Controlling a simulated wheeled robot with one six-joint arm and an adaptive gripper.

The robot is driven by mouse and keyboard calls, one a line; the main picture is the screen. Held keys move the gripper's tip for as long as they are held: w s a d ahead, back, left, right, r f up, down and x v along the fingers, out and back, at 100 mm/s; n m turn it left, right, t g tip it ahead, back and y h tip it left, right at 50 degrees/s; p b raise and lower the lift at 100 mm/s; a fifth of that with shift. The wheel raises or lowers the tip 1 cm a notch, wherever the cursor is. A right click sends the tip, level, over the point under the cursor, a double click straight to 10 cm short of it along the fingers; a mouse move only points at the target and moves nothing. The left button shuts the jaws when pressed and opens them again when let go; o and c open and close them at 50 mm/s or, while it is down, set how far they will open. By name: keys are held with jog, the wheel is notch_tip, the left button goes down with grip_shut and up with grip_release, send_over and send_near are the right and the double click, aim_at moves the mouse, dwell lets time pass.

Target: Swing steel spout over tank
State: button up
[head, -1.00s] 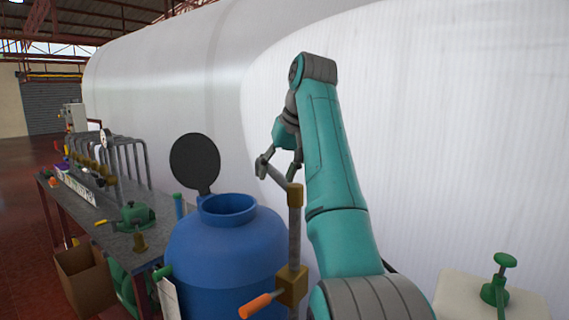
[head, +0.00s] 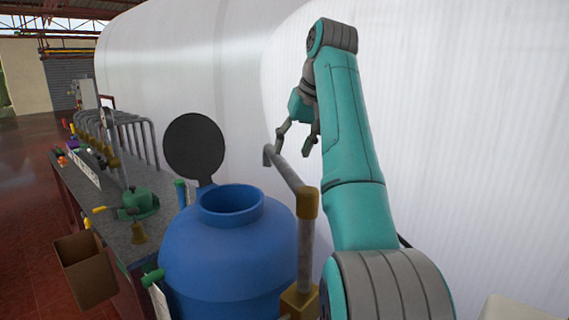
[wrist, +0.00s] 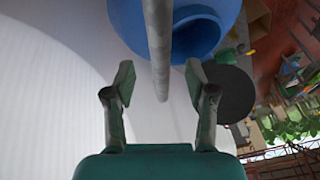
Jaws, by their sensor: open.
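The steel spout (head: 284,169) is a grey pipe with a bent tip, running from a brass elbow (head: 307,203) on an upright post. Its tip is behind and to the right of the mouth of the blue tank (head: 228,255). The tank's mouth is open. My gripper (head: 295,141) is open, at the spout's far end and slightly above it. In the wrist view the spout (wrist: 158,45) passes between the two spread fingers (wrist: 159,80). No contact shows, and I cannot tell its depth relative to the fingertips. The tank's mouth (wrist: 196,32) is right of the spout there.
A round black lid (head: 194,146) stands up behind the tank mouth. A workbench (head: 110,210) with valves and pipes is at the left, with a cardboard box (head: 85,270) beneath. A large white vessel (head: 460,120) fills the right and back.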

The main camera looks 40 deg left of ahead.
aim_at(287, 164)
jog(key=x, duration=0.5)
jog(key=shift+a+f, duration=0.15)
jog(key=shift+f, duration=0.2)
grip_shut()
